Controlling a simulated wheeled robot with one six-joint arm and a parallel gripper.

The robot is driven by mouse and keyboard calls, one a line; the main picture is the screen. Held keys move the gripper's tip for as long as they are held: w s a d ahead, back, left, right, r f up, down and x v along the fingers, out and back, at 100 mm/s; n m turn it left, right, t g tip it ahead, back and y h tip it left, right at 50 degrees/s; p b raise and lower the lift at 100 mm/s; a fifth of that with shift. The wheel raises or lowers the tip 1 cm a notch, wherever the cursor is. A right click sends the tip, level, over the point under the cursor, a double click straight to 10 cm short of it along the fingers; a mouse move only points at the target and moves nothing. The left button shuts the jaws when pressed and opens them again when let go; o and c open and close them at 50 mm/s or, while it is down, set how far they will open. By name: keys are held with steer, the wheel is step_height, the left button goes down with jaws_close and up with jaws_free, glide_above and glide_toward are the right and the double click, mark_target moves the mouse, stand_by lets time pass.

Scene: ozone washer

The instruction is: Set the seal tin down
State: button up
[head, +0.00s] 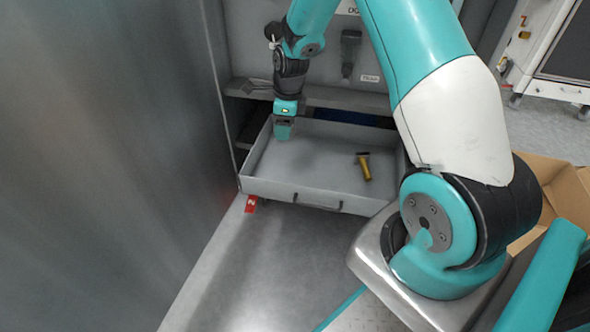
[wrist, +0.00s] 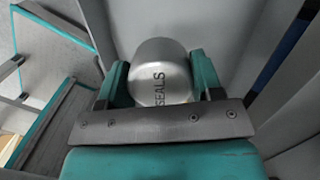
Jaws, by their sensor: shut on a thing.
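The seal tin (wrist: 160,68) is a silvery round tin marked "SEALS". In the wrist view it sits between the two fingers of my gripper (wrist: 162,85), which is shut on it. In the head view my gripper (head: 284,130) points down inside the back left part of an open grey drawer (head: 320,196). The tin cannot be made out in the head view. Whether it touches the drawer floor cannot be told.
A yellow and black tool (head: 364,166) lies in the drawer's right part. The drawer's middle floor is bare. A tall metal panel (head: 100,150) stands close on the left. A cardboard box (head: 555,190) is at the right. A red tag (head: 251,204) is below the drawer's left corner.

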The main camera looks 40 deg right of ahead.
mark_target(284, 171)
step_height(284, 171, down, 14)
steer(key=b, duration=0.4)
steer(key=shift+f, duration=0.15)
steer(key=shift+f, duration=0.1)
steer(key=o, duration=0.9)
steer(key=shift+o, duration=0.2)
